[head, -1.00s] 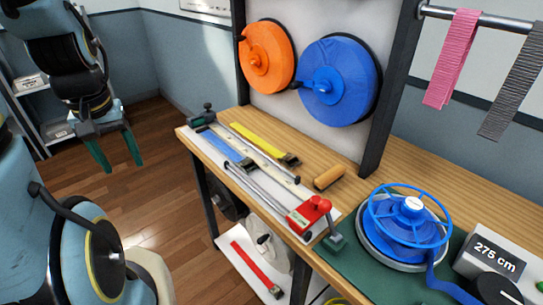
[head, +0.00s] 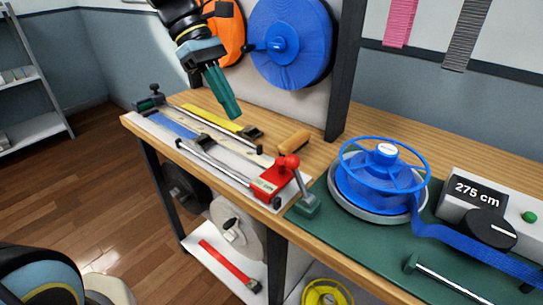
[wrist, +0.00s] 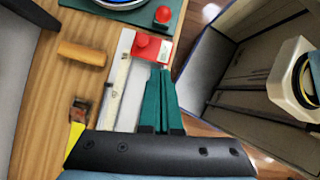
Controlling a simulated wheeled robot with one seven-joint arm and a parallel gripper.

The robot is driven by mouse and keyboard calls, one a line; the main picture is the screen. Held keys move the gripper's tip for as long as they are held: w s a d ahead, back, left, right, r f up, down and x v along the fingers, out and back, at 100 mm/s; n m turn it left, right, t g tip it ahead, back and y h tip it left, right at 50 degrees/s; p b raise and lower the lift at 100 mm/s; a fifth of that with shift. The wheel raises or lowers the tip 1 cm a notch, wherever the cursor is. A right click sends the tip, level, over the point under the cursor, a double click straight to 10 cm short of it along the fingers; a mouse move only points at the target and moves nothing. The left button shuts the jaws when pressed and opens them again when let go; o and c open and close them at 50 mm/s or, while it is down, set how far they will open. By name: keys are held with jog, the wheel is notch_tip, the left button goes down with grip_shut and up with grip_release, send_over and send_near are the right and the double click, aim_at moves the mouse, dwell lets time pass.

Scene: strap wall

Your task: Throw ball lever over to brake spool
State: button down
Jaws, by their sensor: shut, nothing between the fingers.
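The ball lever has a red ball (head: 293,160) on a grey rod that rises from a dark green base block (head: 306,206). The rod leans left, away from the blue spool (head: 362,196), which sits on a grey round plate under a blue wheel. In the wrist view the red ball (wrist: 163,14) shows near the top, beyond a red block. My gripper (head: 231,112) is shut and empty above the bench's left part, apart from the lever. Its green fingers (wrist: 160,75) lie together in the wrist view and point toward the red block.
The red block (head: 272,182) on the white measuring board stands close to the lever. A wooden handle (head: 293,142) lies behind it. A dark post (head: 346,70) rises at the bench's back. A control box (head: 492,200) and blue strap are at the right.

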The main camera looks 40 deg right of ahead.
aim_at(298, 178)
jog(key=s+d+f, duration=0.1)
jog(key=s+f, duration=0.1)
jog(key=s+d+f+p, duration=0.1)
jog(key=s+f, duration=0.2)
jog(key=s+d+f+p, duration=0.1)
jog(key=s+f, duration=0.1)
jog(key=shift+s+f, duration=0.15)
jog(key=shift+s, duration=0.2)
jog(key=shift+s+d, duration=0.2)
jog(key=shift+s, duration=0.15)
jog(key=shift+s+d+r+t+p, duration=0.1)
jog(key=shift+s+r+t+p, duration=0.25)
jog(key=shift+p, duration=0.4)
